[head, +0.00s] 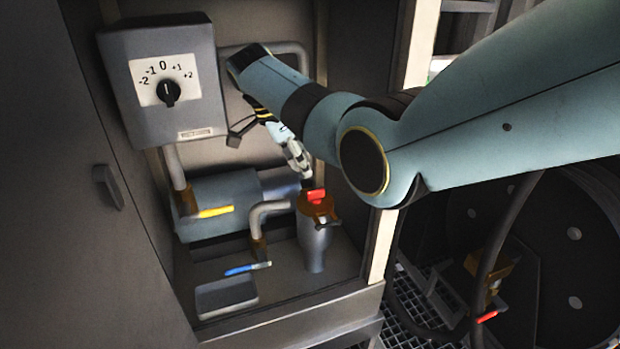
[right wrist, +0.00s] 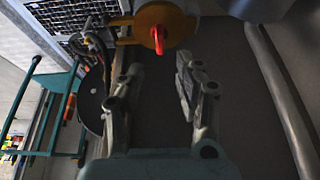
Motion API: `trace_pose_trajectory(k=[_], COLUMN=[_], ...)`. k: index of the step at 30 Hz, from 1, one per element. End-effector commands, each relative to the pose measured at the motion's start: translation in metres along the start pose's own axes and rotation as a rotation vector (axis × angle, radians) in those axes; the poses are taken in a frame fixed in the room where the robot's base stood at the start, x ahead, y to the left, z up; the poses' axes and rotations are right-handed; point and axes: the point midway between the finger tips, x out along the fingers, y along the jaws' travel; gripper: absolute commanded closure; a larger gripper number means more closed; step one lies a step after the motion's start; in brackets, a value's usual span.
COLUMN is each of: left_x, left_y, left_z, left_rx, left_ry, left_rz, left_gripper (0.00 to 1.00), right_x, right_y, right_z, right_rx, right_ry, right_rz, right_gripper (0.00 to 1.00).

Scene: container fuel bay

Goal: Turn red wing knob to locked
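The red wing knob (head: 316,196) sits on top of an orange-brown cap (head: 318,208) on a grey canister in the bay. In the right wrist view the red wing knob (right wrist: 158,40) stands on the round orange cap (right wrist: 172,22) at the top of the picture. My right gripper (head: 304,180) is just above the knob in the head view. In the right wrist view my right gripper (right wrist: 158,75) has its two fingers apart with nothing between them, and the knob lies beyond the fingertips. I cannot see any marking of the locked position. My left gripper is not in view.
A grey box with a dial (head: 168,92) hangs at upper left. A yellow lever (head: 215,211), a blue lever (head: 248,268) and a small grey tray (head: 226,296) are left of the canister. A pale bay post (head: 380,245) stands to its right.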

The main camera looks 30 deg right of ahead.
Motion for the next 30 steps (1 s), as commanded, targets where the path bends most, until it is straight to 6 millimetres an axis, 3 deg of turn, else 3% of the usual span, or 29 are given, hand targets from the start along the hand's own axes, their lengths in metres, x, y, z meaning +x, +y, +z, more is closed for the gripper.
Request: trace_pose_trajectory(k=[3, 10, 25, 28, 30], left_x=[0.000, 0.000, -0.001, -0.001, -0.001], left_y=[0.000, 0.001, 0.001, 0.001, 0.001], left_z=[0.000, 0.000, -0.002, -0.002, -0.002], left_rx=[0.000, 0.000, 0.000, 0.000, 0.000], left_ry=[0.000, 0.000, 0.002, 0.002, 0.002], left_rz=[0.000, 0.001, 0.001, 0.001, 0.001], left_gripper=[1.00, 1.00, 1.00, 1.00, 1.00], right_x=[-0.021, -0.039, -0.038, -0.029, -0.012], right_y=[0.000, 0.000, 0.001, 0.007, 0.019], right_z=[0.000, 0.000, 0.000, 0.001, 0.003], right_rx=[0.000, 0.000, -0.003, -0.037, -0.104], right_ry=[-0.001, 0.000, 0.000, -0.007, -0.018], right_rz=[-0.001, 0.001, 0.002, -0.002, -0.008], right_gripper=[0.65, 0.65, 0.65, 0.65, 0.65])
